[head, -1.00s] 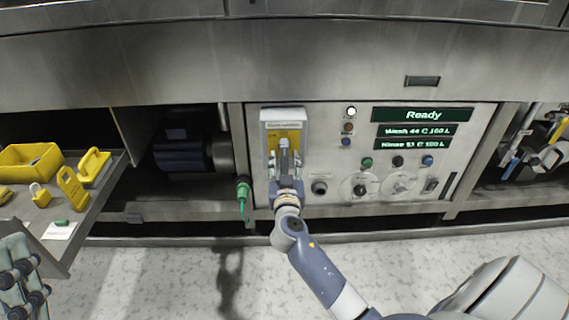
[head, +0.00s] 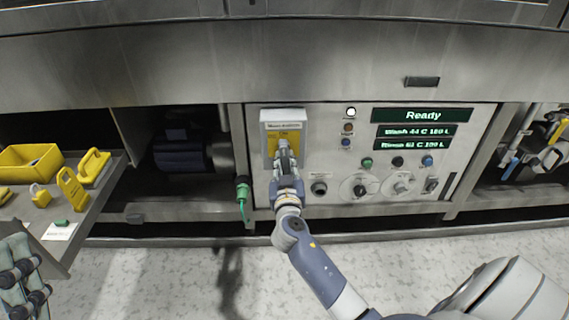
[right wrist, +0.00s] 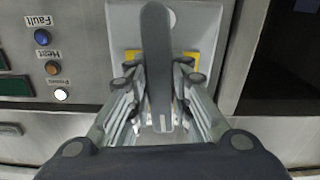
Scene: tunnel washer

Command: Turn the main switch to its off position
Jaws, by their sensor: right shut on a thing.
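The main switch is a light grey box (head: 284,115) with a yellow plate (head: 272,141), at the left end of the control panel in the head view. Its dark grey lever handle (right wrist: 158,55) shows in the right wrist view, where the yellow plate (right wrist: 191,59) lies behind it. My right gripper (head: 285,158) is at the switch, with its fingers on both sides of the handle, shut on it. In the right wrist view the right gripper (right wrist: 158,82) partly hides the switch face.
The control panel (head: 335,120) has a Ready display (head: 422,115), lamps, buttons and dials to the right of the switch. A green connector (head: 243,190) hangs to the left. A shelf (head: 97,208) at far left carries a yellow bin (head: 28,163) and yellow padlocks. The floor in front is open.

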